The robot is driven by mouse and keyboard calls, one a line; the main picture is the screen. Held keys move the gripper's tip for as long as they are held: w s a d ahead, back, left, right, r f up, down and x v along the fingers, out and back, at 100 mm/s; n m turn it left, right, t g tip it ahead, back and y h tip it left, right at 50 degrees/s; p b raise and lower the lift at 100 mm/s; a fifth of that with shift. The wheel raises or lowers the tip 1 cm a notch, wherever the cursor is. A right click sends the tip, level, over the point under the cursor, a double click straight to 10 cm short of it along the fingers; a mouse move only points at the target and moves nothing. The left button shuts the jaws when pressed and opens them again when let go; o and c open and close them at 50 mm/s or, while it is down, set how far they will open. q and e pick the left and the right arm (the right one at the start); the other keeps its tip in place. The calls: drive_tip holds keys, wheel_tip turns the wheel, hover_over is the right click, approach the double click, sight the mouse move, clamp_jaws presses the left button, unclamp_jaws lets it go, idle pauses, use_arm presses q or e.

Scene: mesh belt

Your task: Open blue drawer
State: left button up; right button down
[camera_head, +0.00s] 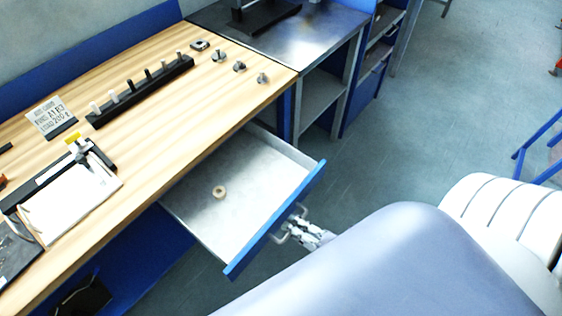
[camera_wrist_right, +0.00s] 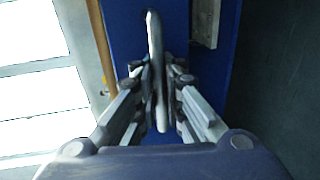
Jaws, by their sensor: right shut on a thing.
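The blue drawer (camera_head: 290,215) stands pulled out from under the wooden workbench, with its grey metal inside showing. A small beige ring (camera_head: 219,192) lies on the drawer floor. My right gripper (camera_head: 298,228) is at the drawer's blue front, shut on its metal handle (camera_head: 279,238). In the right wrist view the handle (camera_wrist_right: 156,60) runs between the two fingers of the gripper (camera_wrist_right: 160,100), in front of the blue drawer face (camera_wrist_right: 125,40). My right arm hides part of the floor in front of the drawer. My left gripper does not show.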

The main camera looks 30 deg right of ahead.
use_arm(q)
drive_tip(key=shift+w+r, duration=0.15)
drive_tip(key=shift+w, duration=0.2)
use_arm(e)
drive_tip(key=shift+v, duration=1.05)
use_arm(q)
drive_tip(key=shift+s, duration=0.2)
use_arm(e)
drive_tip(key=shift+f, duration=0.1)
drive_tip(key=c, duration=1.8)
unclamp_jaws()
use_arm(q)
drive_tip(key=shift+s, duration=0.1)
use_arm(e)
drive_tip(key=shift+o, duration=0.5)
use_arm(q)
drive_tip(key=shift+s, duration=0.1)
use_arm(e)
drive_tip(key=shift+s, duration=0.1)
drive_tip(key=v, duration=1.2)
